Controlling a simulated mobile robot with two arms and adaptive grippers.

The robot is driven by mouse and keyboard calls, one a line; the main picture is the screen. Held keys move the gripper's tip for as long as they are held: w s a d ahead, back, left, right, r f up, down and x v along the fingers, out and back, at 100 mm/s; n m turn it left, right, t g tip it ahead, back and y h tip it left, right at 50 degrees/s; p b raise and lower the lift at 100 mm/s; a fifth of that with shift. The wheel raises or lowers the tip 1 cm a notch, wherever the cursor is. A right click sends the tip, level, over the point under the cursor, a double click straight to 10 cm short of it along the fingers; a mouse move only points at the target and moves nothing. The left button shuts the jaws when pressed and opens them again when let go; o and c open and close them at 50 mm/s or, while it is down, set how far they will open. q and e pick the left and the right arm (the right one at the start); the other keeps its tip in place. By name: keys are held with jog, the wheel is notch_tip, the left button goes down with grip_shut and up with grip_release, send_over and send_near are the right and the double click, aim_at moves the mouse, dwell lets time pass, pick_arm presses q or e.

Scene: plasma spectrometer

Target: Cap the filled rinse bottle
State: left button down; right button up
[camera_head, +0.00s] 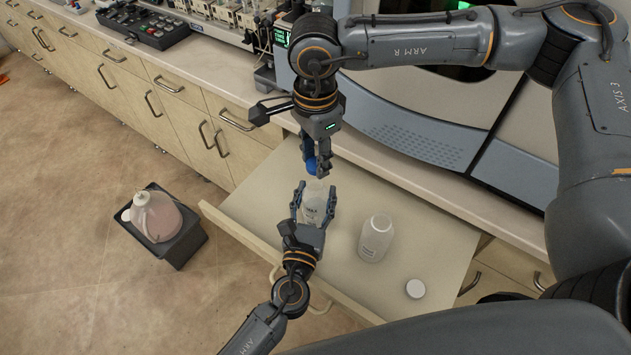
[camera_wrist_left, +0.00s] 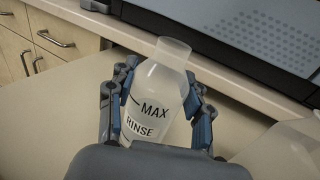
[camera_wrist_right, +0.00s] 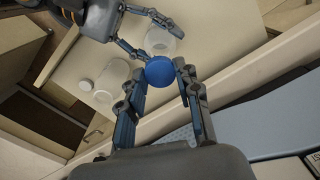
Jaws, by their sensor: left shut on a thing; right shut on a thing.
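The rinse bottle (camera_wrist_left: 158,95) is translucent white, marked MAX and RINSE, with an open neck. My left gripper (camera_head: 314,190) is shut around its body and holds it near upright over the pull-out shelf; the bottle also shows in the head view (camera_head: 316,207). My right gripper (camera_head: 318,172) is above and shut on a blue cap (camera_wrist_right: 160,70). The cap shows between the fingers in the head view (camera_head: 311,165), close above the bottle's neck. In the right wrist view the bottle (camera_wrist_right: 161,41) is beyond the cap, apart from it. The liquid level is hard to tell.
A second white bottle (camera_head: 376,238) stands open on the pull-out shelf (camera_head: 420,225), with a white lid (camera_head: 415,288) lying nearby. A jug (camera_head: 155,216) sits in a dark bin (camera_head: 185,240) on the floor. The spectrometer (camera_head: 420,130) stands behind on the counter.

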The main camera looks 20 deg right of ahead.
aim_at(315, 164)
jog(key=shift+f, duration=1.6)
jog(key=shift+f, duration=0.1)
jog(key=shift+f, duration=0.8)
jog(key=shift+f, duration=0.55)
